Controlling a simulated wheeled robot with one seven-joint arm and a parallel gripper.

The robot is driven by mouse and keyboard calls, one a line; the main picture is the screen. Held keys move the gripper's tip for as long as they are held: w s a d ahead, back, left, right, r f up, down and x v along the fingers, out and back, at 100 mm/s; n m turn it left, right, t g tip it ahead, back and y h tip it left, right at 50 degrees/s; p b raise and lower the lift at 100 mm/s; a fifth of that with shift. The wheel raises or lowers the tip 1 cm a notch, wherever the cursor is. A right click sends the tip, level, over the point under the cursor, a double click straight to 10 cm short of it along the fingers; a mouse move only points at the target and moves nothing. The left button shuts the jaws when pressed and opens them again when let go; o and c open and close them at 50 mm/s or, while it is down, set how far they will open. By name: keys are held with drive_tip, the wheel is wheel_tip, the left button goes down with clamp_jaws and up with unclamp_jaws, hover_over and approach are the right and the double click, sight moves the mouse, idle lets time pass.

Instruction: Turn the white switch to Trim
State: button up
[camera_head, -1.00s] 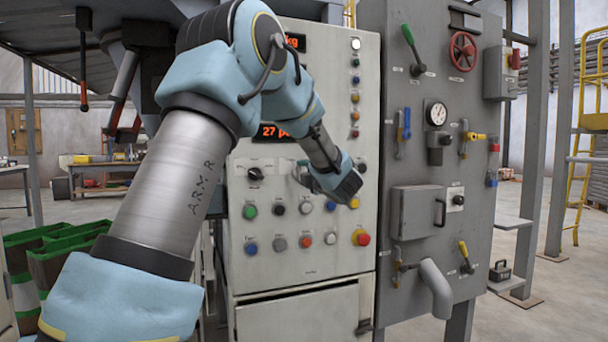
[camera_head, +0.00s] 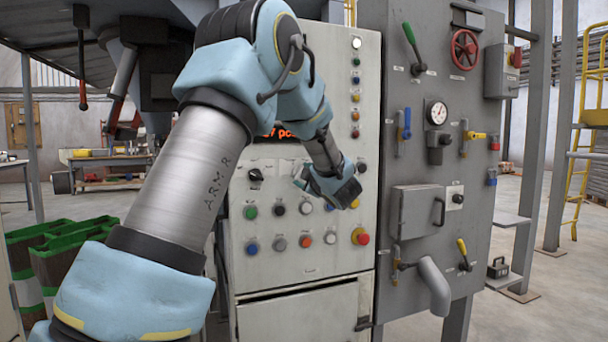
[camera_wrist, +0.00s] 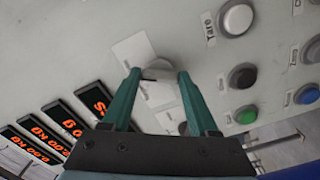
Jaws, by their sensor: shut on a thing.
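The white switch (camera_wrist: 158,70) shows in the wrist view as a pale knob on a white label plate (camera_wrist: 134,50). My gripper (camera_wrist: 157,76) has its two green fingers on either side of the knob and is shut on it at the fingertips. The lettering on the plate is too small to read, so I cannot tell which position the knob points to. In the head view my gripper (camera_head: 299,181) is at the front of the pale control panel (camera_head: 300,262) and its wrist hides the white switch.
A black rotary switch (camera_head: 255,175) is left of my gripper. Orange-lit displays (camera_wrist: 50,132) are at lower left in the wrist view. A grey valve panel (camera_head: 430,280) stands to the right.

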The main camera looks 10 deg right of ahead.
idle(0.5)
drive_tip(key=o, duration=1.4)
drive_tip(key=s, duration=0.3)
drive_tip(key=s+d+b, duration=0.1)
drive_tip(key=s, duration=0.6)
drive_tip(key=shift+s+d+b, duration=0.2)
drive_tip(key=shift+s+b, duration=0.2)
